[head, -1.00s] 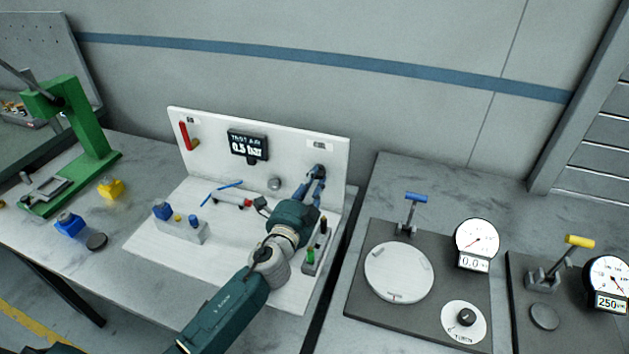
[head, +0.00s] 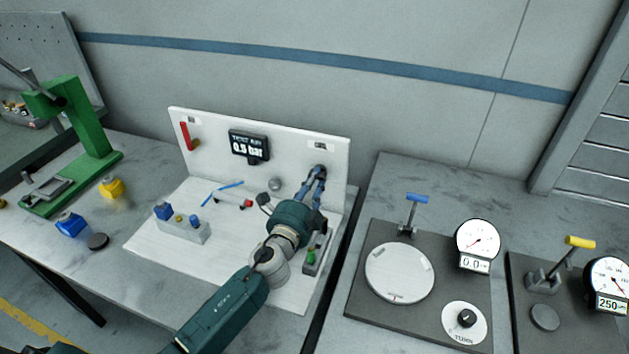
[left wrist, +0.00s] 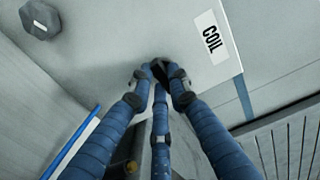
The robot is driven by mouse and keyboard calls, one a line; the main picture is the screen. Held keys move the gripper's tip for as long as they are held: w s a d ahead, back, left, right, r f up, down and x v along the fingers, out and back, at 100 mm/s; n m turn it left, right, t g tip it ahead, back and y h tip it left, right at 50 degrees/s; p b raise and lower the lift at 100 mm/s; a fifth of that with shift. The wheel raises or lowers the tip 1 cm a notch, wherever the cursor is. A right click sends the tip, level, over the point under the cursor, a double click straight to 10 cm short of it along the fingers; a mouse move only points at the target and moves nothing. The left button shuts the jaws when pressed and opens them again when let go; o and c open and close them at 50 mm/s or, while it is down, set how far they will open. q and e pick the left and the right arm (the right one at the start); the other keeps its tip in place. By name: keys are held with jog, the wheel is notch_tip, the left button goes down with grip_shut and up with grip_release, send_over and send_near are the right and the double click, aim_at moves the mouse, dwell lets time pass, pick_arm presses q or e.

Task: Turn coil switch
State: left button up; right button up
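The coil switch (left wrist: 160,69) is a small dark knob on the upright white panel, beside the label "COIL" (left wrist: 211,38) in the left wrist view. In the head view the knob is mostly covered by the fingertips at the panel's right side. My left gripper (head: 318,174) reaches it from the front. In the left wrist view its blue fingers (left wrist: 158,78) converge around the knob, with dark tips on both sides that look closed on it. My right gripper is in neither view.
The white panel (head: 215,150) carries a red lever (head: 184,135) and a dark pressure display (head: 248,146). On its base are a block with blue caps (head: 182,229) and a small fixture with a green part (head: 311,257). A dark plate with gauge (head: 477,238) stands right.

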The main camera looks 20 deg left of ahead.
pick_arm(q)
jog(key=o, duration=0.3)
jog(key=shift+s+f, duration=0.1)
jog(key=shift+f, duration=0.05)
jog(key=shift+o, duration=0.2)
jog(key=shift+s, duration=0.1)
jog(key=s, duration=1.2)
jog(key=shift+a, duration=0.15)
jog(key=shift+w, duration=0.1)
